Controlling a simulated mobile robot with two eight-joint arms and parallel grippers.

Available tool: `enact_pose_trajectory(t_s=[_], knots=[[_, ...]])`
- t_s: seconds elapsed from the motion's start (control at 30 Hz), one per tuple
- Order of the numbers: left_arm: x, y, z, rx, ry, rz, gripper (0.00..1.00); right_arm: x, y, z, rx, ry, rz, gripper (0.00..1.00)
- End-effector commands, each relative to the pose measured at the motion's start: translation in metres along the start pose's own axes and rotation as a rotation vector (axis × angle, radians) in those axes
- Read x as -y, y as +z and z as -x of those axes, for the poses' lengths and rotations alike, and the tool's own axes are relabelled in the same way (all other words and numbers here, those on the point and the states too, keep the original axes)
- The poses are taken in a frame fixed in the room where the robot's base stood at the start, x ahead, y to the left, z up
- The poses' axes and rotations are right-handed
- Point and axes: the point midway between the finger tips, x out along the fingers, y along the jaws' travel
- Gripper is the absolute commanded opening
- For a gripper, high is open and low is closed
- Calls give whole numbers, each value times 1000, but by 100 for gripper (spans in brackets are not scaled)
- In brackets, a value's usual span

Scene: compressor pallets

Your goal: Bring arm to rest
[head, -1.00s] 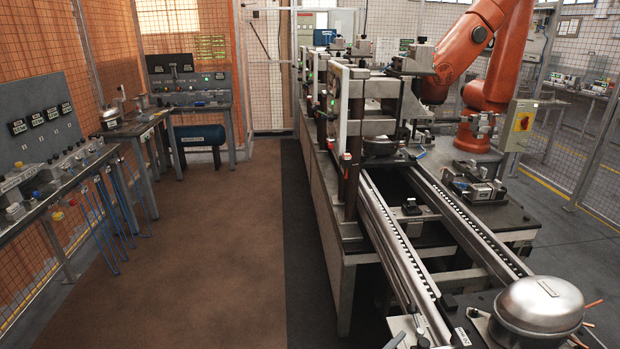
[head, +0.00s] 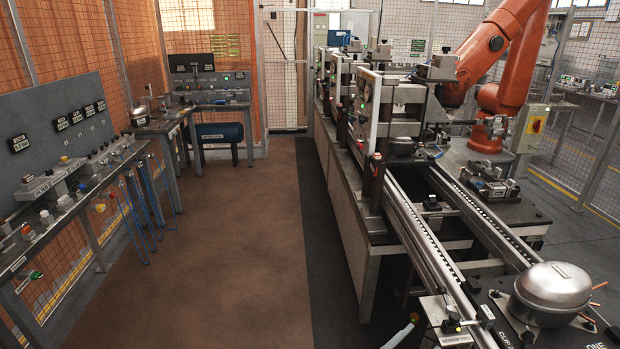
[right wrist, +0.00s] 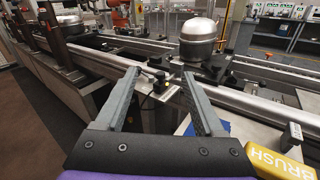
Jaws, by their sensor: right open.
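My right gripper (right wrist: 160,77) shows in the right wrist view with its two grey fingers spread apart. Nothing is between the fingers. Beyond them is the conveyor rail (right wrist: 255,104), with a silver domed compressor (right wrist: 198,40) standing behind the fingertips. In the head view the compressor (head: 552,288) sits on a dark pallet at the lower right. My left gripper is in neither current view.
A long conveyor bench (head: 348,205) runs away on the right, with an orange robot arm (head: 497,45) behind it. A control bench (head: 75,190) with hanging blue cables stands on the left. The brown floor (head: 225,240) between them is clear. A yellow BRUSH label (right wrist: 275,160) shows near my right gripper.

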Motion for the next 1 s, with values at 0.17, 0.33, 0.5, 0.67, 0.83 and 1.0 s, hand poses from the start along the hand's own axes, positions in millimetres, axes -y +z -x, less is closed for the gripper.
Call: enact_pose_trajectory(t_s=[0.17, 0.33, 0.5, 0.67, 0.83, 1.0], knots=[[0, -2, 2, -2, 0, 0, 0, 37, -12, -5, -219, -99, -302, 70], [0, -4, 4, -3, 0, 0, 0, 72, -30, 9, -444, -266, -685, 70], [0, -6, 6, -4, 0, 0, 0, 103, -47, 51, -674, -566, -1205, 70], [0, -8, 8, -6, 0, 0, 0, 112, -54, 101, -816, -906, -1666, 70], [0, -9, 9, -7, 0, 0, 0, 110, -51, 135, -877, -1180, -1970, 70], [0, -9, 9, -7, 0, 0, 0, 107, -49, 147, -891, -1284, -2068, 70]])
